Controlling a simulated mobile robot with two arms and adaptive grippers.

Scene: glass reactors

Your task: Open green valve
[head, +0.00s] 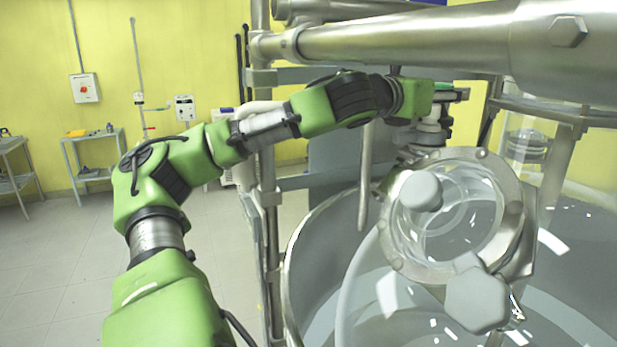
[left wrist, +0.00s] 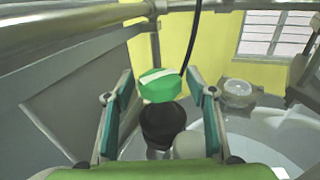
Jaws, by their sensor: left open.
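The green valve knob (left wrist: 160,85) is faceted, with a pale bar across its top, and sits on a dark stem in the left wrist view. My left gripper (left wrist: 161,92) is open, with one finger on each side of the knob and a visible gap to both. In the head view, my left arm reaches over to the top of the glass reactor, and my left gripper (head: 452,94) is at the grey valve body (head: 431,130). The arm and gripper mostly hide the knob there. My right gripper is not in view.
A thick metal pipe (head: 420,42) runs just above my left arm. A vertical post (head: 267,200) stands beside it. The reactor lid (head: 510,220), with a glass port and a grey knob (head: 420,190), is below right. Side tables (head: 92,138) stand far left.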

